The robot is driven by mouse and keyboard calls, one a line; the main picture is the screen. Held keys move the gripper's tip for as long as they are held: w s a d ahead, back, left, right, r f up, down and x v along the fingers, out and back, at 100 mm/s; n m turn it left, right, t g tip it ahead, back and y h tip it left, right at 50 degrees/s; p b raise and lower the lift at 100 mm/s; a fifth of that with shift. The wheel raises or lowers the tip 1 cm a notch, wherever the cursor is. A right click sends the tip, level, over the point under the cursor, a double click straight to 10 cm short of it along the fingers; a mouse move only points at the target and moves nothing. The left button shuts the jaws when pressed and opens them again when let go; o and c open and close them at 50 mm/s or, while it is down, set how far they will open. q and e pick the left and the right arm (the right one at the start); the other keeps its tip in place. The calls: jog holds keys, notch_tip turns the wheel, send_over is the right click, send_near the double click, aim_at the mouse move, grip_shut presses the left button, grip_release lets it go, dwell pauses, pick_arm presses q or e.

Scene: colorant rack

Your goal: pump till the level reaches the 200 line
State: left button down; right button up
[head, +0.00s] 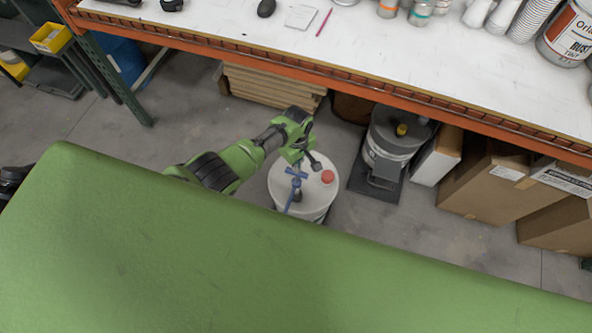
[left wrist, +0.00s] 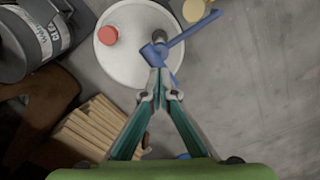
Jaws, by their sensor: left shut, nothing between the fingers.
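A white drum (head: 303,193) with a red cap (head: 328,177) stands on the floor. A blue pump (head: 297,180) rises from its lid. In the left wrist view the drum lid (left wrist: 122,62), red cap (left wrist: 107,35) and blue pump (left wrist: 155,52) show from above. My left gripper (head: 303,164) is over the drum beside the pump head. In the wrist view its fingers (left wrist: 158,92) are shut with nothing between them, their tips close to the blue pump; contact is unclear. No 200 line or level is readable. My right gripper is out of view.
A small yellowish round thing (left wrist: 194,10) is cut off at the wrist view's top. Stacked boards (head: 268,86) lie behind. Grey floor is open left of the drum.

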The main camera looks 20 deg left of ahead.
pick_arm(q)
notch_tip(320, 180, down, 2)
jog(key=shift+f+b, duration=0.15)
jog(key=shift+b, duration=0.9)
jog(key=shift+r+p, duration=1.2)
notch_tip(320, 180, up, 6)
jog(key=p, duration=0.6)
